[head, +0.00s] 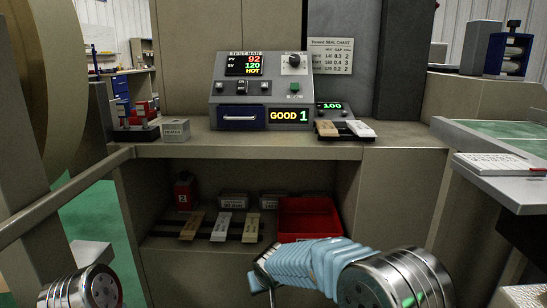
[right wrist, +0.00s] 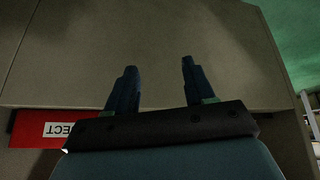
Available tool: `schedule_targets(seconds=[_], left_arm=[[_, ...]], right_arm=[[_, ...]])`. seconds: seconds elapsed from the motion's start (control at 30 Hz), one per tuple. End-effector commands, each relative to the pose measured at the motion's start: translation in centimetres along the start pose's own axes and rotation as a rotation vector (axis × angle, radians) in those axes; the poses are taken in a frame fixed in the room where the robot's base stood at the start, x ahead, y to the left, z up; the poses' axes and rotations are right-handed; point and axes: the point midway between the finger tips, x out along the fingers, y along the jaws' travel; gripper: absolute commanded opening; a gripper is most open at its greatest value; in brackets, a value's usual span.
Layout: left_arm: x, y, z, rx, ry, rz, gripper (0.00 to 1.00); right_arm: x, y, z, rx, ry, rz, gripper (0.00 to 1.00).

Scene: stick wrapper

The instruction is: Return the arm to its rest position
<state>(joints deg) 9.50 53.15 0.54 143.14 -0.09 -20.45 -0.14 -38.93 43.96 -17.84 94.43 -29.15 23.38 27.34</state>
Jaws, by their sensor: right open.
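My right arm, in a pale blue sleeve, comes in from the bottom right of the head view. Its gripper (head: 262,280) is small there and partly hidden, in front of the lower shelf and below the red bin. In the right wrist view the right gripper (right wrist: 156,72) has its two dark fingers apart with nothing between them. A beige cabinet panel lies behind them. A link of my left arm shows at the bottom left of the head view, but the left gripper is out of view.
A grey test machine (head: 262,92) stands on the beige counter (head: 230,151). A red bin (head: 308,216) sits on the lower shelf beside several sample strips (head: 223,226). A red label (right wrist: 45,129) shows in the wrist view. A side table (head: 500,180) stands at right.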

Motion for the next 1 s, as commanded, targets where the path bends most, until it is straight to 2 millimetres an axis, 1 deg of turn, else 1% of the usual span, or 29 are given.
schedule_targets(seconds=[0.03,0.07,0.1,0.17,0.2,0.27,0.3,0.37,0.4,0.5,0.6,0.67,1.0], left_arm=[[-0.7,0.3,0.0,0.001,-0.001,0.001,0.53],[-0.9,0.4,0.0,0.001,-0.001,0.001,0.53],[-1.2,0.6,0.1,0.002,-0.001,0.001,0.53],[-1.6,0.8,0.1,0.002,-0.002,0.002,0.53],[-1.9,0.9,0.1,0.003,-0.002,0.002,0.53],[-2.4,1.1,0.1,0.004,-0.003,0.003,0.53],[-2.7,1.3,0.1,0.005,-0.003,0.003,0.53],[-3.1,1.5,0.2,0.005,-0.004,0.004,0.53],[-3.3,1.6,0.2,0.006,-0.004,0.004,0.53],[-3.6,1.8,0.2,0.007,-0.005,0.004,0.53],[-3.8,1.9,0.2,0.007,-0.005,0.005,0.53],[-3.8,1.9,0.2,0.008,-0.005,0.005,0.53],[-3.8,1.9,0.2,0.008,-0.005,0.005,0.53]], right_arm=[[2.2,1.4,3.9,0.038,-0.068,-0.036,0.53],[3.4,1.9,6.2,0.060,-0.102,-0.061,0.53],[4.6,2.5,9.3,0.095,-0.142,-0.094,0.53],[6.0,3.1,14.3,0.156,-0.201,-0.141,0.53],[6.6,3.4,17.7,0.203,-0.237,-0.170,0.53],[6.7,3.6,22.8,0.280,-0.287,-0.207,0.53],[6.5,3.6,25.9,0.332,-0.316,-0.227,0.53],[5.6,3.3,30.1,0.407,-0.353,-0.248,0.53],[4.9,3.1,32.3,0.452,-0.372,-0.257,0.53],[3.1,2.5,36.5,0.536,-0.409,-0.265,0.53],[1.9,2.1,38.7,0.583,-0.429,-0.265,0.53],[1.6,2.0,39.2,0.594,-0.433,-0.264,0.53],[1.6,2.0,39.2,0.594,-0.433,-0.264,0.53]])
